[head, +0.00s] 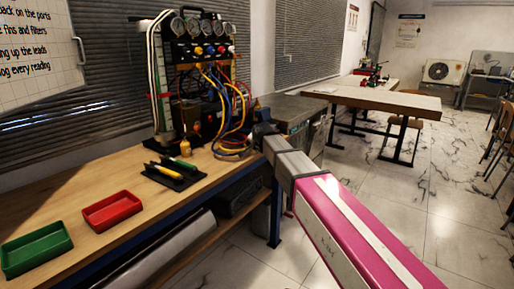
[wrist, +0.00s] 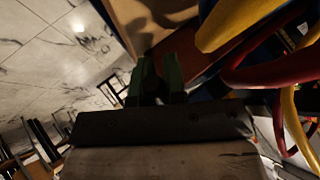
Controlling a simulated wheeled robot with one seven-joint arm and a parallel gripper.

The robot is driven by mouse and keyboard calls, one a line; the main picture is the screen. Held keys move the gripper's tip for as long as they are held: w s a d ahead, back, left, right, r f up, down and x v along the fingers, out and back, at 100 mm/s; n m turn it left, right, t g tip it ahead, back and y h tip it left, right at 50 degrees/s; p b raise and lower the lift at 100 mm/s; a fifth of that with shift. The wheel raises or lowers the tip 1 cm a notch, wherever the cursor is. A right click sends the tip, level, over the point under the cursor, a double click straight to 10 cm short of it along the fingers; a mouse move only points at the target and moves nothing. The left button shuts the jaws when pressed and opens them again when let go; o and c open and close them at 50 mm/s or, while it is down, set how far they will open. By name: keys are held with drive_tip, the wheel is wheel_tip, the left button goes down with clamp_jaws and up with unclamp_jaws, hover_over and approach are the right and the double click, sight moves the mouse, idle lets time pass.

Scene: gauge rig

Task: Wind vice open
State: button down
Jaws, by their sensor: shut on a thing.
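My gripper (head: 262,130) is at the right end of the near bench, beside the hoses of the gauge rig. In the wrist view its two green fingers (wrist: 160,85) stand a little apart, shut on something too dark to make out. A dark red surface (wrist: 192,55) lies just past the fingertips. I cannot tell whether it is part of a vice. No vice can be made out for certain near my gripper. A small red and black device (head: 375,74) stands on the far table; it is too small to tell whether it is a vice.
The gauge rig (head: 200,50) stands on the near bench (head: 120,182). Yellow hoses (wrist: 225,25) and red hoses (wrist: 265,72) hang close to my gripper. A green tray (head: 36,250), a red tray (head: 112,210) and a black tool tray (head: 172,180) lie further left.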

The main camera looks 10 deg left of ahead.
drive_tip(key=c, duration=1.2)
unclamp_jaws()
drive_tip(key=shift+w+a, duration=0.2)
drive_tip(key=shift+a, duration=0.2)
drive_tip(key=shift+s+d, duration=0.1)
drive_tip(key=shift+s+d+r, duration=0.15)
drive_tip(key=shift+s+r, duration=0.1)
drive_tip(key=v, duration=1)
